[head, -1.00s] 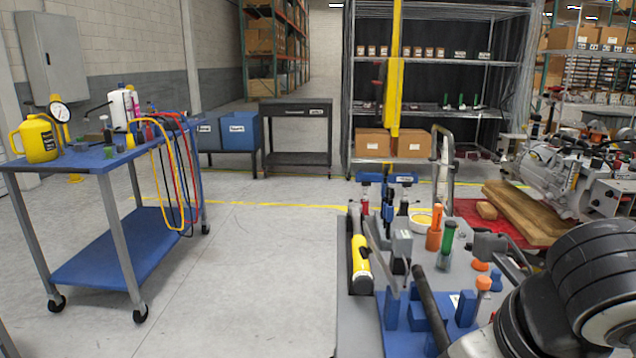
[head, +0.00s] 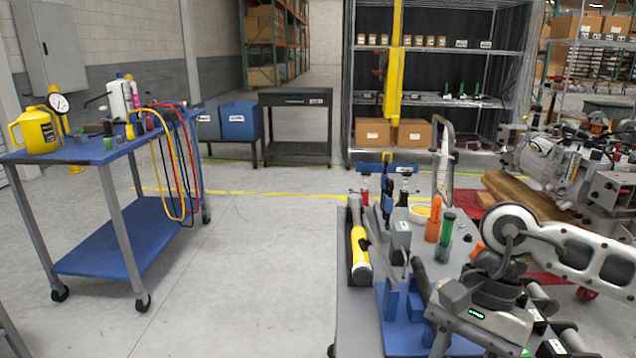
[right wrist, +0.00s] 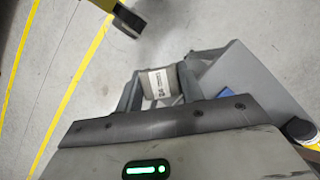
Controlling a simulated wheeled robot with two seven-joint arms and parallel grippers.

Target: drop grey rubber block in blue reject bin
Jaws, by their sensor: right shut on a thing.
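My right gripper (right wrist: 160,84) is shut on a grey block (right wrist: 162,82) with a white printed label; the block sits between the two fingers in the right wrist view. Two blue bins stand side by side on a low stand at the back: one on the left (head: 208,126) and one on the right (head: 238,130). Their white labels are too small to read. My left gripper is in no frame.
The grey workbench (head: 358,325) holds a yellow-and-black tool (head: 360,255), orange and green cylinders and blue fixtures. A blue trolley (head: 125,240) with bottles and hoses stands at left. A black cart (head: 297,130) stands beside the bins. Open floor (head: 250,260) lies between trolley and workbench.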

